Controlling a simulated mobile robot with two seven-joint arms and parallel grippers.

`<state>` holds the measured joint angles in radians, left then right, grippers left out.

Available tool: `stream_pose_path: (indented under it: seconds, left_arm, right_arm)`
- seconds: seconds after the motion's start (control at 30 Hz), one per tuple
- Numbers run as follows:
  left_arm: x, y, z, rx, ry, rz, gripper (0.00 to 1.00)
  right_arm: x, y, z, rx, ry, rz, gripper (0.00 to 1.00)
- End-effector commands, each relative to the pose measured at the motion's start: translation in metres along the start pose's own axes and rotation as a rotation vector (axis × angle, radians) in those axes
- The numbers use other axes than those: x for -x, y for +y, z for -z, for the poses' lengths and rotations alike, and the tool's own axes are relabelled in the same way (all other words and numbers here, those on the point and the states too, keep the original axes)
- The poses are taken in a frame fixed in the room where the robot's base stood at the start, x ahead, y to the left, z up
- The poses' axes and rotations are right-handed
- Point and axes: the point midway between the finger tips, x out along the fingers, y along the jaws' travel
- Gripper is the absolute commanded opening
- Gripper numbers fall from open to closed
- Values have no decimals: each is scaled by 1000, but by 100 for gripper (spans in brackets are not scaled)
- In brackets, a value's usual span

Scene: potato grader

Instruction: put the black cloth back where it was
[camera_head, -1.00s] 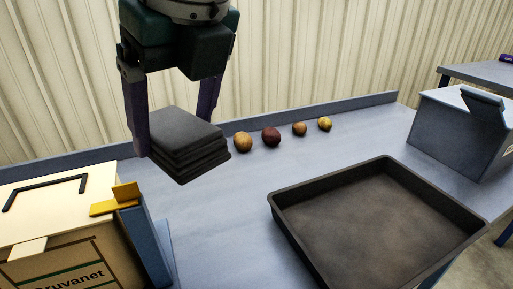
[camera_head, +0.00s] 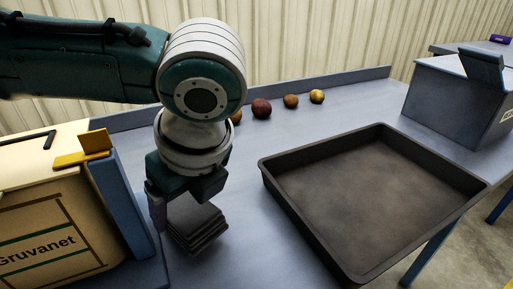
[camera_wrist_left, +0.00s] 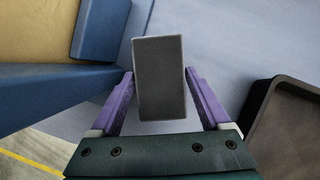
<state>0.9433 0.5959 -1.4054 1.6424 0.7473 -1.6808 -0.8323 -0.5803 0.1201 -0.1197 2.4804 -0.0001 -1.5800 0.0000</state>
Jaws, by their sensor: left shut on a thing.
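The black cloth (camera_head: 197,229) is a folded dark stack, held by my left gripper (camera_head: 185,205) between the tray and the cream box. The cloth also shows in the left wrist view (camera_wrist_left: 160,80), between the two purple fingers of the left gripper (camera_wrist_left: 160,98). The gripper is shut on it. The cloth is over the blue-grey bench top (camera_head: 270,235); I cannot tell whether it touches the bench. My left arm hides part of the bench behind it. My right gripper is not in view.
A black tray (camera_head: 268,180) lies to the right of the cloth. A cream box (camera_head: 60,225) with a yellow latch (camera_head: 85,155) and a blue panel (camera_head: 120,205) stands at left. Several potatoes (camera_head: 261,108) lie along the back. A blue-grey bin (camera_head: 450,108) stands at right.

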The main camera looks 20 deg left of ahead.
Motion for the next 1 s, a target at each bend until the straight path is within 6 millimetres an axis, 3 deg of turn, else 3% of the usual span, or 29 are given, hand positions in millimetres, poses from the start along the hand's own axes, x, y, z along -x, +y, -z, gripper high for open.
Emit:
stream_pose_path:
  seconds: [0.73,0.77,0.87,1.0]
  left_arm:
    - [-11,0,5,0,0,2,28]
    - [-11,0,5,0,0,1,81]
    - [-11,0,5,0,0,1,93]
    - [-11,0,5,0,0,1,93]
  right_arm:
    - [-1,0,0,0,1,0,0]
    - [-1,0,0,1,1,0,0]
    - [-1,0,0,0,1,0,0]
    - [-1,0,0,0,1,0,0]
